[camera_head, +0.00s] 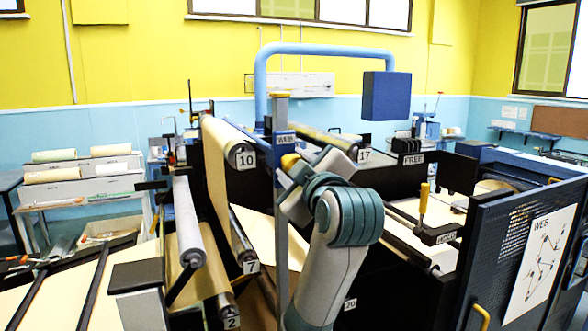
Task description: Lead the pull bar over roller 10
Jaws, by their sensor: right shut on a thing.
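Roller 10 (245,158) shows its labelled end left of the middle. Tan kraft web (216,160) lies along it and hangs down its left side toward roller 7 (250,266). My right gripper (286,168) is just right of roller 10's end, behind a grey post, and is shut. A thin blue bar (245,134), which looks like the pull bar, runs along the right of roller 10 toward this gripper. The post and its WEB sign hide the fingertips and the grip itself. My left gripper is not in view.
The grey post (281,220) stands close in front of my right gripper. Roller 17 (364,156) is to the right, roller 2 (231,322) low at the left. A blue box (386,96) hangs from a blue pipe. An open dark guard door (525,250) stands at the right.

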